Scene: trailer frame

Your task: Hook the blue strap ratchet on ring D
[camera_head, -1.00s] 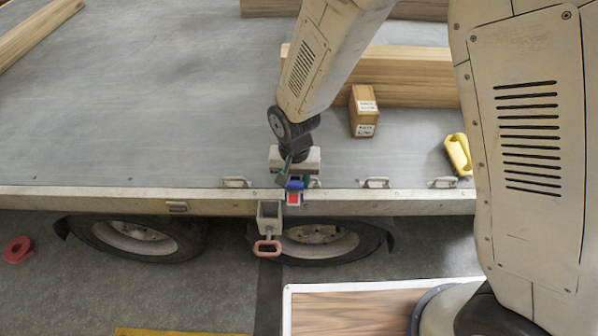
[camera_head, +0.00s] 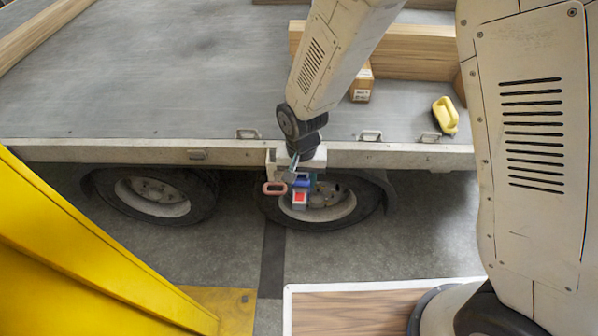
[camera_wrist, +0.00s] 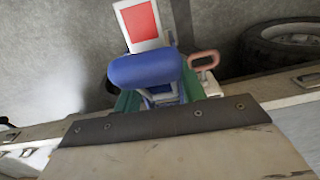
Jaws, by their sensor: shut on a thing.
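The blue strap ratchet (camera_head: 302,181), with a red-and-white label part, is held in my gripper (camera_head: 299,174) in front of the trailer's side rail. In the wrist view the blue ratchet (camera_wrist: 146,69) sits between the green fingers of my gripper (camera_wrist: 160,93), which is shut on it. Metal rings show along the trailer edge: one (camera_head: 248,134) left of my arm and two to the right (camera_head: 370,136) (camera_head: 430,138). No letter is readable, so I cannot tell which is ring D. My wrist may hide another ring.
A pink loop (camera_head: 275,188) on a bracket hangs just left of the ratchet. Trailer wheels (camera_head: 152,195) stand below the rail. A large yellow structure (camera_head: 70,250) fills the left foreground. A yellow-handled object (camera_head: 445,115), a wooden block (camera_head: 361,89) and planks lie on the deck.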

